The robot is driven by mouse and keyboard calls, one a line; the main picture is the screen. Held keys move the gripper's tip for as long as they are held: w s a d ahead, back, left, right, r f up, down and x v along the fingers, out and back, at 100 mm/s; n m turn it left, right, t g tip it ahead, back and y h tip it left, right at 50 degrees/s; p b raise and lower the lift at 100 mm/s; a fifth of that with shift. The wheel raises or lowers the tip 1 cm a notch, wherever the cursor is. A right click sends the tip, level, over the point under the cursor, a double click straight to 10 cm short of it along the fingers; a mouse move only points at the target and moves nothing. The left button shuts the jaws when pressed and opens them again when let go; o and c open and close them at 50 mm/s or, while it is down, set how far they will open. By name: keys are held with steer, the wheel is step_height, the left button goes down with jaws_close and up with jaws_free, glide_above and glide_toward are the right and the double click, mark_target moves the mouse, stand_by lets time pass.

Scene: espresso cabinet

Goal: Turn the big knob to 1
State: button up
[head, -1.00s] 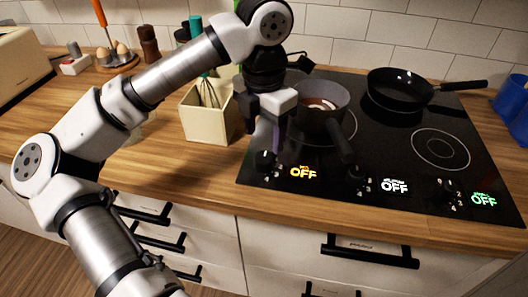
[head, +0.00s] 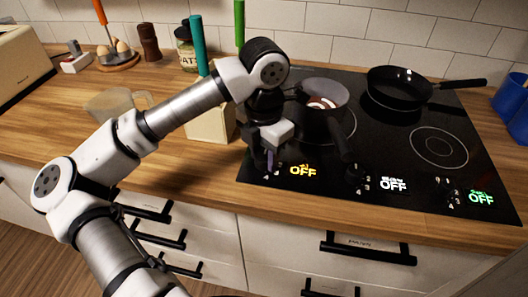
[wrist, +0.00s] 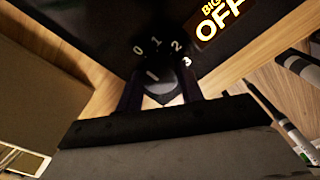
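The big knob (wrist: 160,78) is a dark round knob at the cooktop's front left, with the marks 0, 1, 2 and 3 around it in the wrist view. Its display (wrist: 219,17) reads BIG OFF; in the head view the orange display (head: 303,171) also reads OFF. My gripper (head: 262,162) is low over that corner and mostly hides the knob there. In the wrist view my gripper (wrist: 160,94) is open, with one finger on each side of the knob. I cannot tell whether the fingers touch it.
A pot (head: 325,95) stands behind my gripper, its handle pointing forward. A black pan (head: 400,90) sits at the back. Two more knobs (head: 358,178) (head: 447,190) lie to the right, with OFF displays. A cream utensil box (head: 208,125) is close on the left.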

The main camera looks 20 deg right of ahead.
steer(key=c, duration=0.3)
steer(key=shift+f+b, duration=0.15)
steer(key=shift+b, duration=0.3)
steer(key=shift+f+m+b, duration=0.1)
steer(key=shift+m+b, duration=1)
steer(key=shift+b, duration=0.1)
steer(key=m+b, duration=0.2)
steer(key=m, duration=0.1)
steer(key=shift+b, duration=0.35)
steer(key=shift+r+m+b, duration=0.2)
steer(key=shift+m+b, duration=0.45)
steer(key=shift+m, duration=0.55)
steer(key=o, duration=1)
